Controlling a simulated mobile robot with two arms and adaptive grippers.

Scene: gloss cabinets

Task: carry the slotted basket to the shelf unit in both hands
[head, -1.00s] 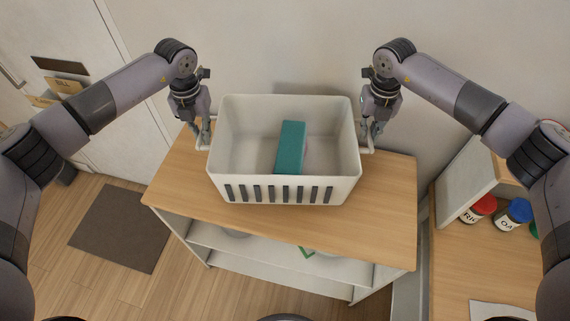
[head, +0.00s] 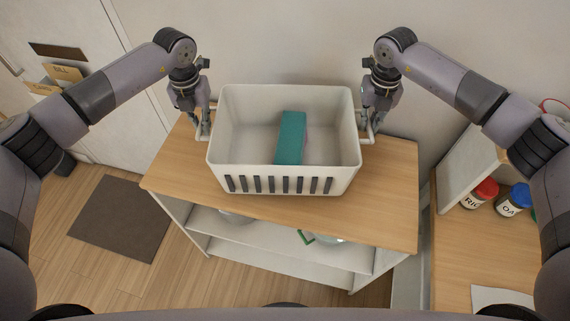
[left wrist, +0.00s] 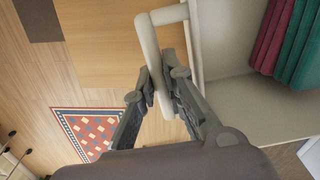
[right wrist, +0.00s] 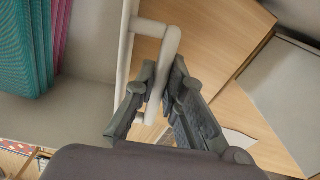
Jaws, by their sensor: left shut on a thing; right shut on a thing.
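The white slotted basket (head: 284,185) is upright over the wooden top of the shelf unit (head: 385,200) in the head view. I cannot tell whether its base touches the top. A teal block-like item (head: 290,138) lies inside, with a pink edge beside it; the left wrist view shows teal (left wrist: 300,50) and maroon (left wrist: 272,35) layers. My left gripper (head: 203,125) is shut on the basket's left handle (left wrist: 150,50). My right gripper (head: 368,125) is shut on the right handle (right wrist: 165,65). The basket's underside is hidden.
Lower shelves (head: 270,238) hold partly hidden dishes. A side counter (head: 455,250) at right carries a red-lidded jar (head: 480,193) and a blue-lidded jar (head: 514,200). A dark mat (head: 120,220) lies on the floor at left, near a pale door (head: 100,110). A wall stands behind.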

